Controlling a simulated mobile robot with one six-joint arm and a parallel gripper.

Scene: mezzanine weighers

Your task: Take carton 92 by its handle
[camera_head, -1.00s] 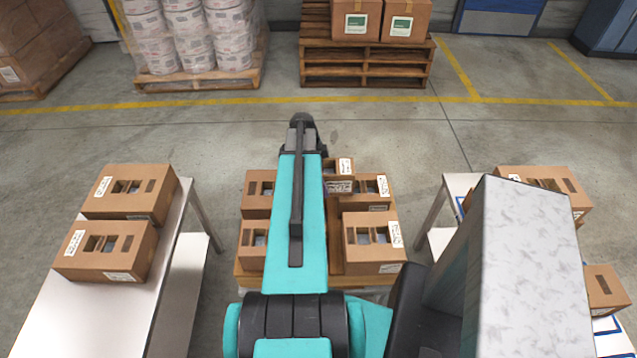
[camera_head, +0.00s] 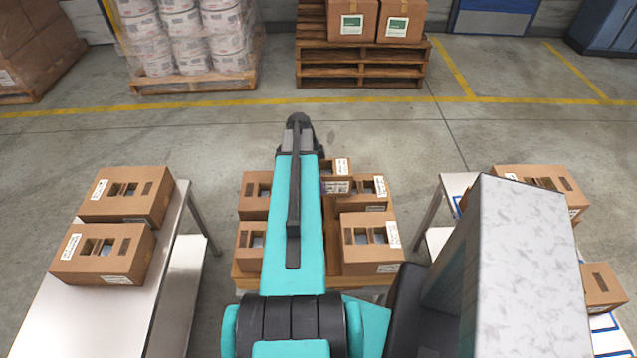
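Several brown cartons with slotted tops and white labels are in view, but the label numbers are too small to read, so I cannot tell which is carton 92. A group stands on a wooden pallet (camera_head: 350,282) in the middle, with one carton (camera_head: 369,242) at front right, one (camera_head: 368,193) behind it and a small one (camera_head: 335,167) at the back. Others (camera_head: 251,246) show left of my arm. My teal arm reaches out over this group and hides its middle. The arm's dark end shows beyond the cartons; the gripper fingers are not visible.
A pale table (camera_head: 115,310) at left bears two cartons (camera_head: 104,254). At right, another table (camera_head: 455,184) bears cartons (camera_head: 542,187), partly hidden by a grey block. Stacked pallets (camera_head: 360,65) stand at the back. Floor behind the middle pallet is clear.

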